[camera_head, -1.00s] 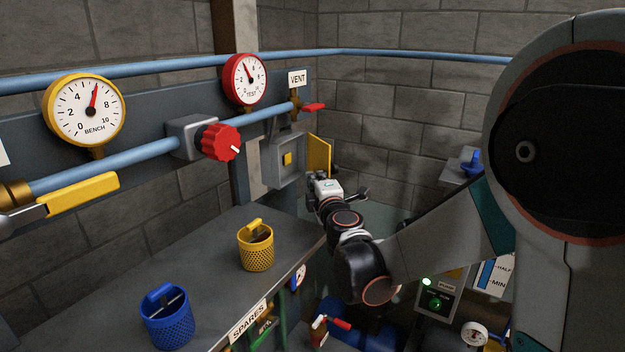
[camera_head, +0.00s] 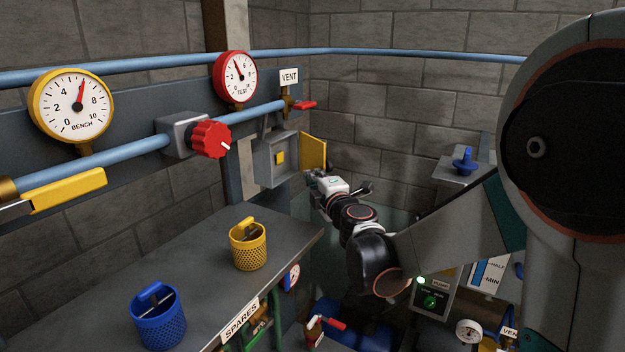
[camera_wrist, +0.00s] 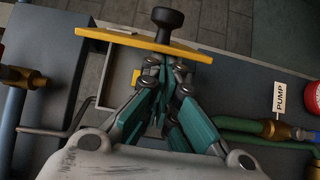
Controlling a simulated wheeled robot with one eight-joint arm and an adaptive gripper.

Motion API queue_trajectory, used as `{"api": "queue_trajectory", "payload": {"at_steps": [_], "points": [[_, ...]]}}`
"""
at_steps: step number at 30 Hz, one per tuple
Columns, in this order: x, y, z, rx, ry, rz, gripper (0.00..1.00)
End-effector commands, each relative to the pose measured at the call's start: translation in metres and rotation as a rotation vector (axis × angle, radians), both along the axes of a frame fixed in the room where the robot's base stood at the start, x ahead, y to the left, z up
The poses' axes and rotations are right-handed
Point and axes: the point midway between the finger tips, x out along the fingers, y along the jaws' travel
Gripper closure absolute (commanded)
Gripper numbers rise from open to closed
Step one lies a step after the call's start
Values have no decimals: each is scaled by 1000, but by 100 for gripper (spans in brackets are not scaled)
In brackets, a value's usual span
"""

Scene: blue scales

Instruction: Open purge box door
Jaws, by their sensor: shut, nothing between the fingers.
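The purge box (camera_head: 277,163) is a grey box on the panel, with a yellow square (camera_head: 280,157) inside. Its yellow door (camera_head: 314,151) stands swung out from the box's right side, so the inside shows. In the wrist view the door (camera_wrist: 110,37) is seen edge-on, with a black knob (camera_wrist: 168,22) on its outer face. My gripper (camera_wrist: 163,72) is shut and empty. Its fingertips are at the door's inner side, by the box opening; I cannot tell whether they touch the door. In the head view my gripper (camera_head: 312,176) is just below the door.
A bench (camera_head: 195,265) with a yellow basket (camera_head: 249,252) and a blue basket (camera_head: 158,322) lies to the left. A red-handled vent valve (camera_head: 304,105) sits above the box. A pipe (camera_wrist: 250,127) and the PUMP sign (camera_wrist: 281,97) lie right in the wrist view.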

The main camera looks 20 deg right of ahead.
Motion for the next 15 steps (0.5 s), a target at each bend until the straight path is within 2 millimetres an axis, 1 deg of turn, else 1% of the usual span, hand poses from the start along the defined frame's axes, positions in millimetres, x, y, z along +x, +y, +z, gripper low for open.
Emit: {"api": "queue_trajectory", "payload": {"at_steps": [8,15], "points": [[2,-16,-2,0,0,17,100],[9,-41,-3,0,0,15,100]]}}
